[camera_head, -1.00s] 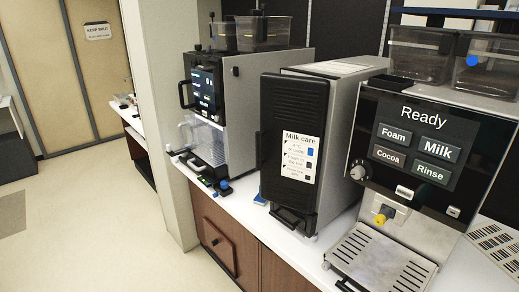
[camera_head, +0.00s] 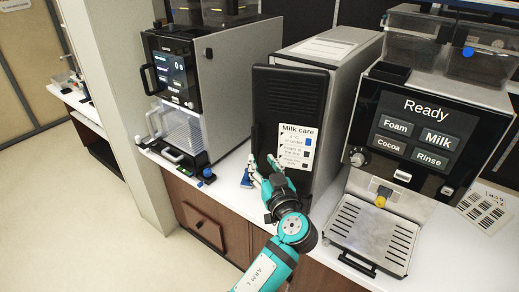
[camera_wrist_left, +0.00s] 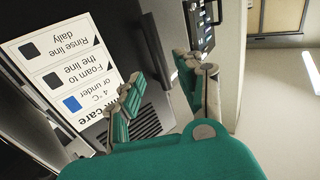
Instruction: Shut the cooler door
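The cooler is the silver-grey box (camera_head: 338,48) between two machines, with a black ribbed door (camera_head: 291,100) carrying a white "Milk care" label (camera_head: 297,146). The door's left edge seems to stand a little out from the body; how far is hard to tell. My left gripper (camera_head: 262,166) is in front of the door's lower left part, fingers apart and empty. In the left wrist view, the label (camera_wrist_left: 62,72) is upside down beside the open fingers (camera_wrist_left: 160,72). A dark upright bar (camera_wrist_left: 155,50) shows beyond them; contact cannot be told. My right gripper is not in view.
A coffee machine (camera_head: 232,85) stands left of the cooler, and one with a "Ready" screen (camera_head: 424,125) and drip tray (camera_head: 372,228) stands right. Open floor (camera_head: 95,220) is at left.

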